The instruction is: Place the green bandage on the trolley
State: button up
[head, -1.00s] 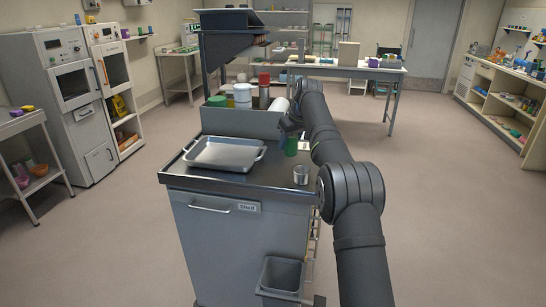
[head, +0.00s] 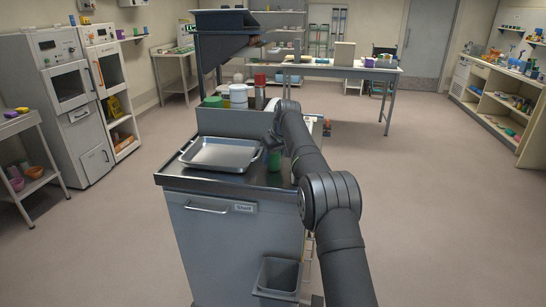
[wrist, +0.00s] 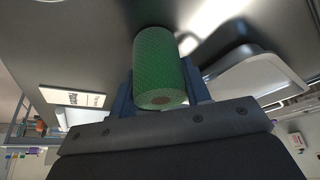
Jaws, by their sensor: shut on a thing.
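The green bandage (head: 274,161) is a textured green roll at the right of the tray, over the trolley top. The wrist view shows the bandage (wrist: 157,60) close up, end toward the camera, between the blue fingers of my gripper (wrist: 160,88). My gripper (head: 276,146) is shut on it; in the head view my arm partly covers the fingers. The trolley (head: 235,240) is a grey cabinet with a dark top. I cannot tell whether the bandage touches that top.
A metal tray (head: 205,165) fills the left of the trolley top; its rim (wrist: 235,75) is close right of the bandage in the wrist view. White and red containers (head: 238,96) stand behind. A bin (head: 280,275) hangs in front. A printed card (wrist: 75,98) lies left in the wrist view.

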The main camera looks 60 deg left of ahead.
jog(key=shift+f, duration=0.15)
jog(key=o, duration=1)
jog(key=v, duration=1.2)
